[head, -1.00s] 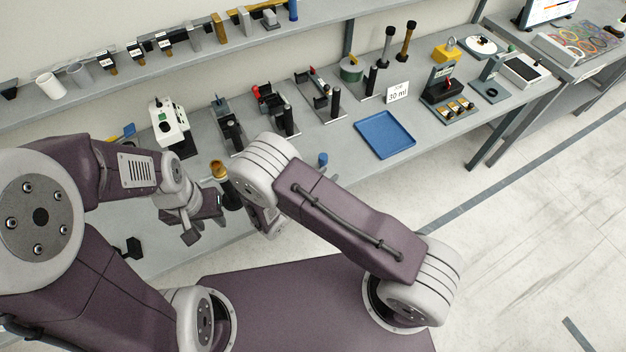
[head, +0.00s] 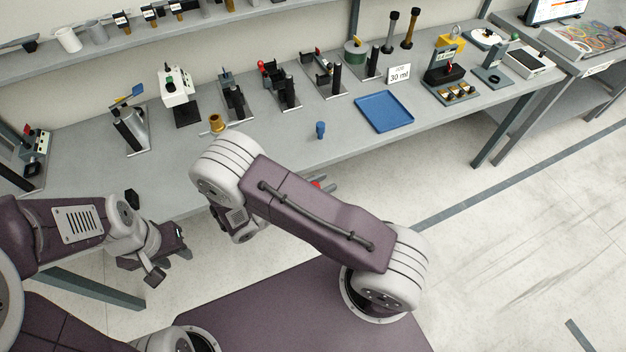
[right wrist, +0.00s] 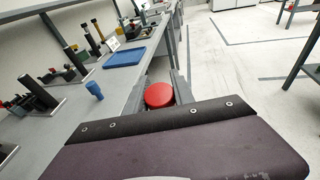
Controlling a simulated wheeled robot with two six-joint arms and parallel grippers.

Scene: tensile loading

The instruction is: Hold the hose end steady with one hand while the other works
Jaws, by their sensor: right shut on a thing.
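My right gripper (right wrist: 161,84) is shut on a red round thing (right wrist: 158,96) in the right wrist view, out past the bench's front edge. In the head view my right forearm hides most of that gripper; a bit of red (head: 316,184) shows behind it. My left gripper (head: 168,258) looks open and empty, in front of the bench over the floor. I cannot tell which thing is the hose end.
The bench (head: 270,135) holds a blue tray (head: 384,112), a small blue piece (head: 320,130) and several black fixtures along the back. The floor (head: 480,250) at right is clear.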

